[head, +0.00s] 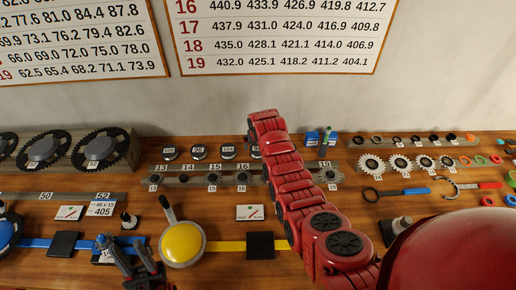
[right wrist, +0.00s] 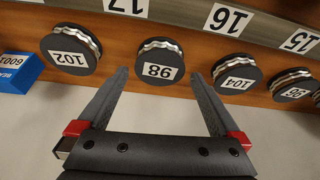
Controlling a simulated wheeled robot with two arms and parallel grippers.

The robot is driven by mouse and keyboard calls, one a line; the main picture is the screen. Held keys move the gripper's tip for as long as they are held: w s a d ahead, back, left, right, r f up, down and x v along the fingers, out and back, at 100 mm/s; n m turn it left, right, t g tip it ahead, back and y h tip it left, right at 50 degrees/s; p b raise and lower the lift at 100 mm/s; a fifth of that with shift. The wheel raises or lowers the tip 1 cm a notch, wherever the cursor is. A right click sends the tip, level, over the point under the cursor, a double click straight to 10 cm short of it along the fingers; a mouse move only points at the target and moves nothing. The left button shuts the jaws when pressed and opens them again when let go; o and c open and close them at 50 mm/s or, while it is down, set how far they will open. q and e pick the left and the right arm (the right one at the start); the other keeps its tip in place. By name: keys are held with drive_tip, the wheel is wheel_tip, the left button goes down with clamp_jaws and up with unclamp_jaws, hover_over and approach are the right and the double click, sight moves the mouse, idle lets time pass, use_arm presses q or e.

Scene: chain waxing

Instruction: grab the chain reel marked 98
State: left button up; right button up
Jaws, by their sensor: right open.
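The chain reel marked 98 (right wrist: 160,62) is a dark round reel with silver chain around its rim. In the right wrist view it lies ahead, between the fingertip directions of my right gripper (right wrist: 158,76), which is open and empty. The fingers do not visibly touch it. My left gripper (head: 128,258) is at the bottom left of the head view, fingers apart, near a blue strip.
Reel 102 (right wrist: 71,50) stands left of it in the wrist view, and reel 104 (right wrist: 237,75) close on the right, with reel 96 (right wrist: 293,86) beyond. A blue box (right wrist: 17,72) sits at the left. A numbered rail (right wrist: 180,12) runs alongside the reels.

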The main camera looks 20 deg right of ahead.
drive_tip(key=shift+x, duration=1.05)
clamp_jaws()
